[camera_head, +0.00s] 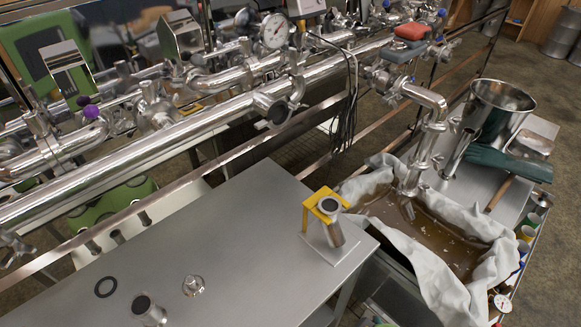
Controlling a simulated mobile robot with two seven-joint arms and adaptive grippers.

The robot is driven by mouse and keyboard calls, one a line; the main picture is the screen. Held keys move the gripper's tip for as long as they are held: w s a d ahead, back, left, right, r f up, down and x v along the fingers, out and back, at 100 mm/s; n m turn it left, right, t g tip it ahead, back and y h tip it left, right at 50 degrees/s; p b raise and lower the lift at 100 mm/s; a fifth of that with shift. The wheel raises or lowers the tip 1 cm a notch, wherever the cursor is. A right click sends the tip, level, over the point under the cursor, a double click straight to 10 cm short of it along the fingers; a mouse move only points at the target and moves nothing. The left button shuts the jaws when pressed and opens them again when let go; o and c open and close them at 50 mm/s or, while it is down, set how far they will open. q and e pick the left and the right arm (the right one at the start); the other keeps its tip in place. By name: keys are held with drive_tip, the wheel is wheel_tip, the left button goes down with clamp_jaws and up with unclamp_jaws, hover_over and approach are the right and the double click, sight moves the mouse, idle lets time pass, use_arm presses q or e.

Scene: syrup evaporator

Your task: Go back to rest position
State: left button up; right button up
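Neither of my grippers shows in the head view, and no part of my arms is in sight. The metal table (215,255) in front is free of any arm. On it stands a yellow bracket (311,207) on a light base plate, with a metal cylinder with a dark top (331,222) in it, slightly tilted. A black ring (105,287) lies flat at the left of the table. A small shiny clamp-like ring (193,286) and a short metal fitting (148,310) are near the front edge of the picture.
Steel pipes (190,130) with a gauge (275,31) run across behind the table. At right are a cloth-lined tank (440,255) of brown liquid, a steel bucket (499,110) and a green item (510,162). The table's middle is clear.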

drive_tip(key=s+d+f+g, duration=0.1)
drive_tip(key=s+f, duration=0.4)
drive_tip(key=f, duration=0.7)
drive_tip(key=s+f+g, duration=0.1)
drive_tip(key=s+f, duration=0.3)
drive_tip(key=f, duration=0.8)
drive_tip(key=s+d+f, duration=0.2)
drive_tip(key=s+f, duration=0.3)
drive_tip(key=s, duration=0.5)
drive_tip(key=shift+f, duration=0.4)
